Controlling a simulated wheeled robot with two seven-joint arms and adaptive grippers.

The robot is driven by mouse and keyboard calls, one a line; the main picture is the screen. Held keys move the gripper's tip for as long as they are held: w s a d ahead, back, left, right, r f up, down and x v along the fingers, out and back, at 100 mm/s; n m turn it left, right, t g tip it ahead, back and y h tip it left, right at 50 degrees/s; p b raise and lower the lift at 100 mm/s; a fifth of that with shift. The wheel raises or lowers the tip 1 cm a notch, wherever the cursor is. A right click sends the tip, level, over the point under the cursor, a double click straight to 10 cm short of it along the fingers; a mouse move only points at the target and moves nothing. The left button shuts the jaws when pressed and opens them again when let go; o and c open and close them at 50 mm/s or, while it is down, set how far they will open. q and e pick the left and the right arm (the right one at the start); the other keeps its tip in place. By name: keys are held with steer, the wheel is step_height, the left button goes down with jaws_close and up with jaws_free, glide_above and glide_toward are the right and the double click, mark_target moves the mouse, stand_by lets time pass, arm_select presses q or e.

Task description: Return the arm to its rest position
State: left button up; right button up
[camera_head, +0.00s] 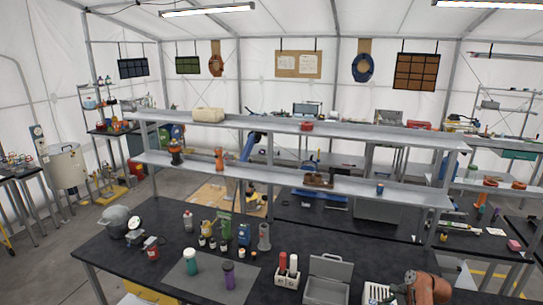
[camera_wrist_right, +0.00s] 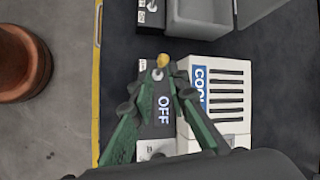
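My right gripper (camera_wrist_right: 161,80) has green fingers with dark joints. In the right wrist view its fingers stand apart, with a gap between them, above a dark panel (camera_wrist_right: 160,122) marked OFF. A small lever with a yellow tip (camera_wrist_right: 162,61) shows between and just beyond the fingertips; I cannot tell whether they touch it. My right arm (camera_head: 427,288), orange-brown, shows at the lower right of the head view, with its gripper hidden. My left arm and gripper are not in view.
A white vented box (camera_wrist_right: 213,95) sits right beside the panel; it also shows in the head view (camera_head: 375,293). An open grey case (camera_head: 328,283) and a white holder with red and white cylinders (camera_head: 287,280) stand left of it on the black table (camera_head: 150,270). A shelf (camera_head: 340,183) runs behind.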

steer(key=s+d+f+n+h, duration=0.1)
steer(key=s+f, duration=0.2)
steer(key=s+f+n, duration=0.1)
steer(key=s+f, duration=0.2)
steer(key=s+d+f+n+h, duration=0.1)
steer(key=s+f, duration=0.2)
steer(key=shift+s+d+f+n+g+h, duration=0.2)
steer(key=shift+d+n+g+h, duration=0.1)
steer(key=shift+n, duration=0.1)
steer(key=s+a+f+n+h, duration=0.1)
steer(key=s+a+f+n, duration=0.3)
steer(key=s, duration=0.8)
steer(key=s+f+n+h, duration=0.2)
steer(key=s+n, duration=0.3)
steer(key=s, duration=0.7)
steer(key=s+a+r+n, duration=0.2)
steer(key=s+n, duration=0.1)
steer(key=s, duration=0.3)
steer(key=s+a+r+n, duration=0.2)
steer(key=s, duration=0.4)
step_height(320, 180, down, 33)
steer(key=s+a+g+b, duration=0.1)
steer(key=s+a+b, duration=0.1)
steer(key=b, duration=0.3)
steer(key=s+f+n+g+b, duration=0.1)
steer(key=s+f+b, duration=0.2)
steer(key=s+f, duration=1.6)
step_height(320, 180, down, 4)
steer(key=shift+s+r+g+y+b, duration=0.1)
steer(key=shift+s+g+y+b, duration=0.2)
